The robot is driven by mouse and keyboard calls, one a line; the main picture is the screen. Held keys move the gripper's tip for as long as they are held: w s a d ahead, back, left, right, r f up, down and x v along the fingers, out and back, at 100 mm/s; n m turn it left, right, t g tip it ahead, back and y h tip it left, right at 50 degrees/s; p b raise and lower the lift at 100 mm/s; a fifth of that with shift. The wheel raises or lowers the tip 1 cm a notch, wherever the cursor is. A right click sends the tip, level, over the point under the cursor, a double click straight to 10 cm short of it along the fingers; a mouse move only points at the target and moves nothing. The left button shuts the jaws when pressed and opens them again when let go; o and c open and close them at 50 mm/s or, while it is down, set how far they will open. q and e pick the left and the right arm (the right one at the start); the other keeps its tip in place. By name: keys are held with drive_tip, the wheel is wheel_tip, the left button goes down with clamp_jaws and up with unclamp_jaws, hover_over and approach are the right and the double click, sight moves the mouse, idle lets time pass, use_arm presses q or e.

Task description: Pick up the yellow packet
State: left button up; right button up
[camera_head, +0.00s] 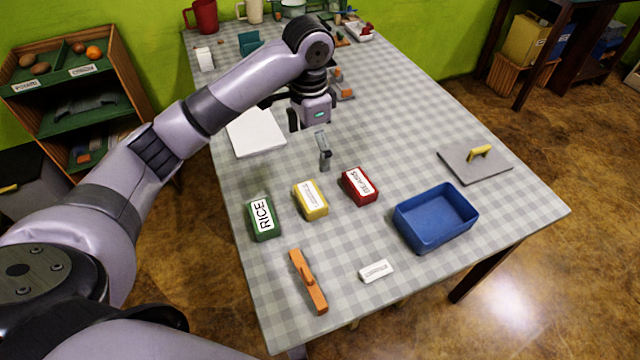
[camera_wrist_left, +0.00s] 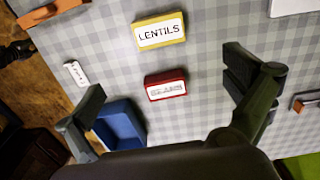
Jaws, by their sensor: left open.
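The yellow packet (camera_head: 311,200) lies on the checked table between a green and a red packet. In the left wrist view the yellow packet (camera_wrist_left: 159,32), labelled LENTILS, is at top centre, beyond the space between the fingers. My left gripper (camera_head: 309,140) is open and empty above the table, behind the packets in the head view, apart from the yellow one. Its two fingers (camera_wrist_left: 165,88) stand wide apart in the wrist view. My right gripper is not in view.
The green RICE packet (camera_head: 262,217) and red packet (camera_head: 360,186) flank the yellow one. A blue tray (camera_head: 436,218) stands to the right. An orange-brown tool (camera_head: 308,282) and white block (camera_head: 376,271) lie in front. A grey board (camera_head: 474,162) is at the right edge.

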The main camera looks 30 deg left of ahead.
use_arm(q)
hover_over(310, 195)
drive_tip(key=f, duration=0.7)
drive_tip(key=shift+s+d+f, duration=0.1)
drive_tip(key=shift+d+f, duration=0.1)
drive_tip(key=shift+f, duration=0.2)
drive_tip(key=f, duration=0.3)
drive_tip(key=shift+w, duration=0.25)
drive_tip(key=shift+f, duration=0.6)
drive_tip(key=shift+s+f+p, duration=0.1)
drive_tip(key=shift+f+p, duration=0.15)
drive_tip(key=shift+p, duration=0.05)
wheel_tip(310, 195, down, 4)
drive_tip(key=shift+s+a+r, duration=0.1)
drive_tip(key=shift+a+r, duration=0.05)
drive_tip(key=shift+f, duration=0.5)
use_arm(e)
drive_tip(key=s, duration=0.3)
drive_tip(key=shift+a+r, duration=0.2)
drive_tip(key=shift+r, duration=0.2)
use_arm(q)
drive_tip(key=shift+c, duration=0.6)
